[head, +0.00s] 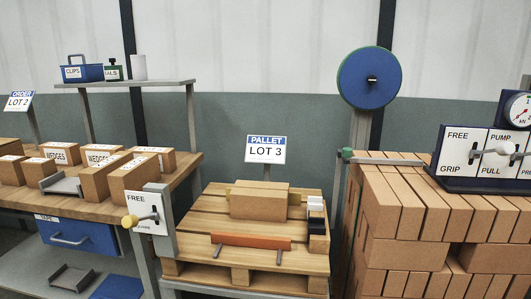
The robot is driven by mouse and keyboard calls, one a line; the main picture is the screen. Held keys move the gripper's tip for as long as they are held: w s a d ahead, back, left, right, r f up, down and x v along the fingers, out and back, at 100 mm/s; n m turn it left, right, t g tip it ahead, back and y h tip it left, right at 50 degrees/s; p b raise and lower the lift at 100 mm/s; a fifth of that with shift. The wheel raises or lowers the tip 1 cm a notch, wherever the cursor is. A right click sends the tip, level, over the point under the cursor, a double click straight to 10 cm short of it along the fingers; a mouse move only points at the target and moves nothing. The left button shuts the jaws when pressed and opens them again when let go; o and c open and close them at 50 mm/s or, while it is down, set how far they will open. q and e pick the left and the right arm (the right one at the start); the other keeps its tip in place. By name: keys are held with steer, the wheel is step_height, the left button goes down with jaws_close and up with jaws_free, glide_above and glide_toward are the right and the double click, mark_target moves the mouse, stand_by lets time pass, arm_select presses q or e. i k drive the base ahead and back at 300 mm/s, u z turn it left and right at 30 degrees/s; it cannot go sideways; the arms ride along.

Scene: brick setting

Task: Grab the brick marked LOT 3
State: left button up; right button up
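A sign reading PALLET LOT 3 (265,149) stands behind a wooden pallet (190,237) at the middle of the head view. One tan brick (259,203) lies on the pallet in front of the sign. I see no lettering on the brick itself; the LOT 3 mark is on the sign. A yellowish piece shows just behind the brick, partly hidden by it. Neither of my grippers is in view.
An orange bar (250,241) lies across the pallet's front, and small white and dark blocks (317,222) sit at its right. A lever panel marked FREE (142,211) stands at its left. A bench with several boxes is left; a tall brick stack (405,250) is right.

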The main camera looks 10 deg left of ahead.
mark_target(144, 168)
steer(key=k, duration=0.45)
steer(key=u, duration=1.15)
steer(key=i, duration=2.1)
steer(key=z, duration=0.15)
